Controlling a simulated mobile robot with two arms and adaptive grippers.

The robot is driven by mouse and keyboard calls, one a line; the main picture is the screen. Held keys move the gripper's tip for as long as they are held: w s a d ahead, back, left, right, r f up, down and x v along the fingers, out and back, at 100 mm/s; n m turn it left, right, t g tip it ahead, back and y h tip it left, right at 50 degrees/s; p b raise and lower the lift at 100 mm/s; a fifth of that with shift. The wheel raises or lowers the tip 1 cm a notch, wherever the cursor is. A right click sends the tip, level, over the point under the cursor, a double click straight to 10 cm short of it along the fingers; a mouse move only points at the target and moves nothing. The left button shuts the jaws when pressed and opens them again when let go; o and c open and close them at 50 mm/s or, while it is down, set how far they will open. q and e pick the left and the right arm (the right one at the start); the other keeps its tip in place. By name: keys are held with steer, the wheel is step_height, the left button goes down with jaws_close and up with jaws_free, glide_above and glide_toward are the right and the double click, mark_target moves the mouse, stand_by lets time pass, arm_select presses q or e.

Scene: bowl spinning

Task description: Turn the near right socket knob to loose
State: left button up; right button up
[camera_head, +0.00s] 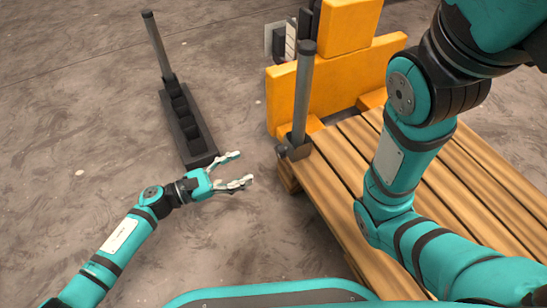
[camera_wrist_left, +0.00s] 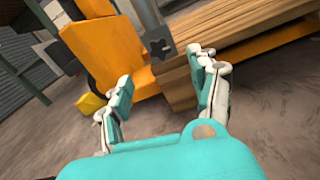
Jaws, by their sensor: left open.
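A grey post (camera_head: 303,90) stands upright in a dark socket (camera_head: 294,150) at the near left corner of the wooden slatted platform (camera_head: 335,150). In the left wrist view a dark star-shaped knob (camera_wrist_left: 160,46) shows on the socket at the foot of the post (camera_wrist_left: 150,17). I cannot make out the knob in the head view, nor tell whether it is tight or loose. My left gripper (camera_head: 246,168) is open and empty, left of the socket and apart from it. In the left wrist view the knob lies ahead, between its fingers (camera_wrist_left: 163,75). My right gripper is out of view.
A yellow block structure (camera_head: 335,78) stands behind the socket, against the platform. A long black rack (camera_head: 184,120) with a second grey post (camera_head: 156,45) lies on the floor at the left.

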mark_target(277, 153)
arm_select(q)
steer(key=b+x, duration=0.3)
steer(key=x, duration=0.6)
steer(key=shift+w+d+f, duration=0.1)
steer(key=shift+d, duration=0.1)
steer(key=shift+w+d+b, duration=0.15)
steer(key=shift+d+b, duration=0.15)
steer(key=shift+d, duration=0.15)
steer(key=c, duration=1.2)
